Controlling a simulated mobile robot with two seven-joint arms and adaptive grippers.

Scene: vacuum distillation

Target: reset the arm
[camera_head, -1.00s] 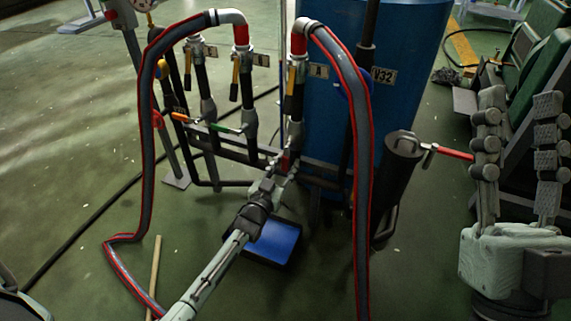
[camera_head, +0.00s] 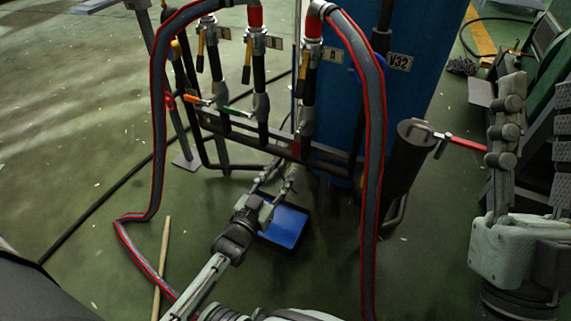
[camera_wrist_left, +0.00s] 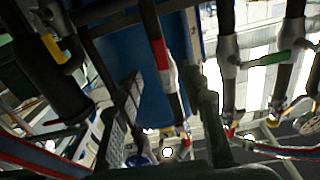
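My left arm comes in from the bottom of the head view. Its gripper (camera_head: 281,168) is open, with its two fingers apart and nothing seen between them, in front of the lower pipe rack (camera_head: 235,137) and above a blue tray (camera_head: 287,224). In the left wrist view the open fingers (camera_wrist_left: 170,95) frame pipes and a blue cylinder. My right gripper (camera_head: 538,88) is at the right edge of the head view. Its fingers point up, spread apart and empty.
A blue tank (camera_head: 425,50) stands behind the rack. A red-edged hose (camera_head: 158,120) loops at left and another (camera_head: 372,170) hangs at centre right. A dark cylinder with a red-handled valve (camera_head: 462,143) is near my right gripper. A wooden stick (camera_head: 162,262) lies on the open left floor (camera_head: 90,130).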

